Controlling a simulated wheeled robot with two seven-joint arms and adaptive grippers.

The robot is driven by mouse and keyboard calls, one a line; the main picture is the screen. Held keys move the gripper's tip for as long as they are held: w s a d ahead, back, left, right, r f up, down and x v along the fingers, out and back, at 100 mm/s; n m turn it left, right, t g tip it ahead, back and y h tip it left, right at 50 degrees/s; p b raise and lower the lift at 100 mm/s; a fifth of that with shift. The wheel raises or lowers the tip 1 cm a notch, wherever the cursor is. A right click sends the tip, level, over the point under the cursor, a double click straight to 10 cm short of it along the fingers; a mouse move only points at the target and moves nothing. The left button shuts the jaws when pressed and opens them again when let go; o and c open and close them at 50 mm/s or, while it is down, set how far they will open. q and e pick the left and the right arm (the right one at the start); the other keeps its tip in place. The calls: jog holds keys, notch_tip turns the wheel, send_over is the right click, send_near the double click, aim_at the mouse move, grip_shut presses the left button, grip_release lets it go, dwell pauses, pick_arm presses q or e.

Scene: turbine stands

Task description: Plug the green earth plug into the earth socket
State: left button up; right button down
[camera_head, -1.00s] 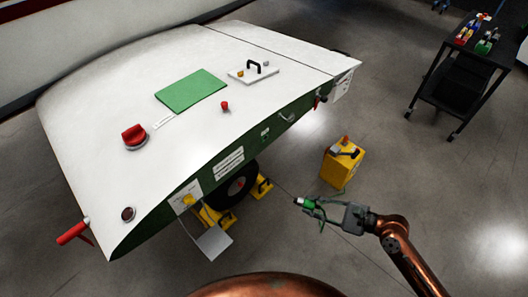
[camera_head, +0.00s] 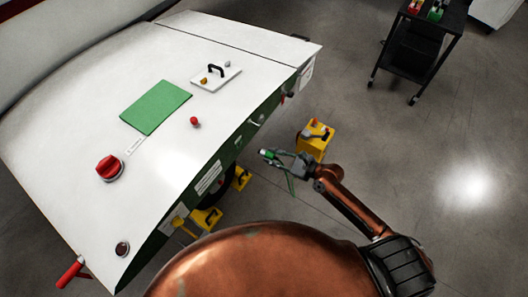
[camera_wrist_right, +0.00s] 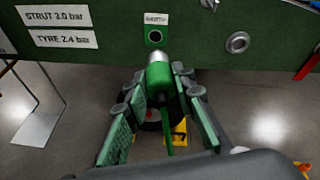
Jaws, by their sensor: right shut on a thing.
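The green earth plug (camera_wrist_right: 159,76) with its silver tip is held between the pads of my right gripper (camera_wrist_right: 160,98); its tip points at the panel. In the wrist view the earth socket (camera_wrist_right: 155,37), a dark hole in a green square under a small white label, is just above the tip. The tip appears short of the hole; the exact gap cannot be told. In the head view the plug (camera_head: 265,154) and right gripper (camera_head: 272,156) are beside the green side of the white housing. A green cable hangs from the plug. My left gripper is not in view.
The white housing (camera_head: 150,185) fills the left. A yellow box (camera_head: 315,138) stands on the floor behind my right gripper. Yellow chocks (camera_head: 205,218) are by the wheel. A round metal fitting (camera_wrist_right: 237,42) is right of the socket. A black cart (camera_head: 420,45) stands far right.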

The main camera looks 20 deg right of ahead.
jog(key=p, duration=0.2)
jog(key=w+a+m+p, duration=0.1)
jog(key=p, duration=0.1)
jog(key=shift+w+a+f+m+h, duration=0.15)
jog(key=shift+w+m+h, duration=0.15)
jog(key=shift+h, duration=0.1)
jog(key=a+p, duration=0.1)
jog(key=f+m+p, duration=0.1)
jog(key=p, duration=0.1)
jog(key=shift+w+a+f, duration=0.2)
jog(key=shift+a+f, duration=0.1)
jog(key=shift+a, duration=0.05)
jog(key=shift+w+a+f, duration=0.1)
jog(key=shift+a+f, duration=0.05)
jog(key=shift+f, duration=0.05)
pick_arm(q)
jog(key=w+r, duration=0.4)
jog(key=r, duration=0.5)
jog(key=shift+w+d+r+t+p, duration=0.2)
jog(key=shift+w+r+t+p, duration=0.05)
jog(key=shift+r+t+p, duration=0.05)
pick_arm(e)
jog(key=w+a, duration=0.3)
jog(key=shift+w+f, duration=0.1)
jog(key=shift+w, duration=0.2)
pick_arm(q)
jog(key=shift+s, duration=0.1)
